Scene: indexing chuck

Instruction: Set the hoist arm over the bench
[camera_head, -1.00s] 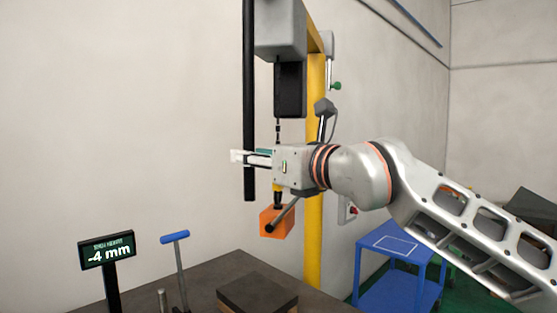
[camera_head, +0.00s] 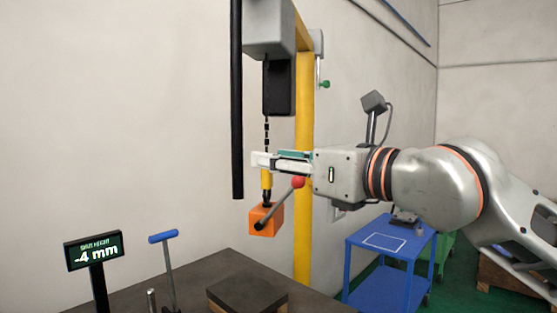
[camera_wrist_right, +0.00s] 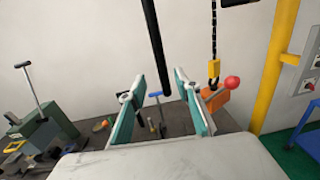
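The hoist arm shows as a yellow beam (camera_head: 300,32) running out from a yellow post (camera_head: 304,235). A grey housing (camera_head: 268,28) and black hoist body (camera_head: 279,85) hang under it. A chain carries an orange block (camera_head: 266,220) with a lever and red knob (camera_head: 298,182); it hangs above the dark bench (camera_head: 215,268). A black vertical bar (camera_head: 237,110) hangs at the left, its top out of view. My right gripper (camera_head: 270,161) points left, level with the chain's lower end. In the wrist view its fingers (camera_wrist_right: 158,105) are apart and empty, the bar beyond them. My left gripper is not in view.
The bench bears a "-4 mm" display (camera_head: 93,251), a blue-handled tool (camera_head: 163,237) and a dark block (camera_head: 247,294). A blue cart (camera_head: 390,262) stands behind the post at right. The wrist view also shows a green device (camera_wrist_right: 42,130) on the bench.

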